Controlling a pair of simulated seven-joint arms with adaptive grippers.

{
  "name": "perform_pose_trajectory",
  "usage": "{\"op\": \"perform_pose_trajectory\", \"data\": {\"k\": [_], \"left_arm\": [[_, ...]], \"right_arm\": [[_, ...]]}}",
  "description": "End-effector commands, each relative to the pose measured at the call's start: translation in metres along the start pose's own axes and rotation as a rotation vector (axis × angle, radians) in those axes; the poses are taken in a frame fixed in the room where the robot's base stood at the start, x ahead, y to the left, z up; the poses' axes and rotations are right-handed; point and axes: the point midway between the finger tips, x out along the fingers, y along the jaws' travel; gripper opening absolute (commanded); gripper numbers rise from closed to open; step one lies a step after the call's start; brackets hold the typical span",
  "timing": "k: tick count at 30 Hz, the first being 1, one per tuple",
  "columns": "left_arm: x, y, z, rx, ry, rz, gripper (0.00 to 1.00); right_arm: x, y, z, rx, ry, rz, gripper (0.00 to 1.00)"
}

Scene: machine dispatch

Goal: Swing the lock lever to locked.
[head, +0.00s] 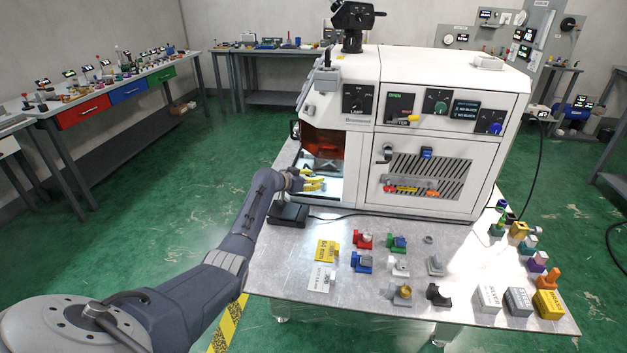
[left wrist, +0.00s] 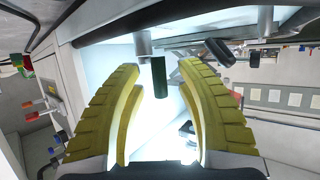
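My left gripper (head: 313,183) reaches into the lit opening at the machine's lower left front. In the head view the handle is not distinguishable. My right gripper is in neither view.
The white machine (head: 440,85) has an orange window (head: 322,143) above the opening. A dark box (head: 289,215) sits below my left wrist. The metal table (head: 330,302) holds several coloured fixtures and blocks to the right. A dark cylinder (left wrist: 219,52) shows right of the green handle.

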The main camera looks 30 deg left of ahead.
Motion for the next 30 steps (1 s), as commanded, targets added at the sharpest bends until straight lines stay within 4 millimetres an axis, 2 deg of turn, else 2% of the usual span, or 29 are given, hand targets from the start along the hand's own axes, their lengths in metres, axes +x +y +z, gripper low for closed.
{"op": "perform_pose_trajectory", "data": {"k": [11,12,22,30], "left_arm": [[0.0026,0.0001,-0.0007,-0.001,0.001,0.0,0.36],[0.0025,0.0002,-0.0007,-0.001,0.001,0.0,0.39],[0.0024,0.0001,-0.0006,-0.001,0.001,0.0,0.0],[0.0025,0.0003,-0.0005,-0.001,0.001,0.0,0.0]], "right_arm": [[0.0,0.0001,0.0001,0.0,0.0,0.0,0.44],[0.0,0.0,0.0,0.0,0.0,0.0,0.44],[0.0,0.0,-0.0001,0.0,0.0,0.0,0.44],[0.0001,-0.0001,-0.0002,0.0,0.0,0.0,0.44]]}}
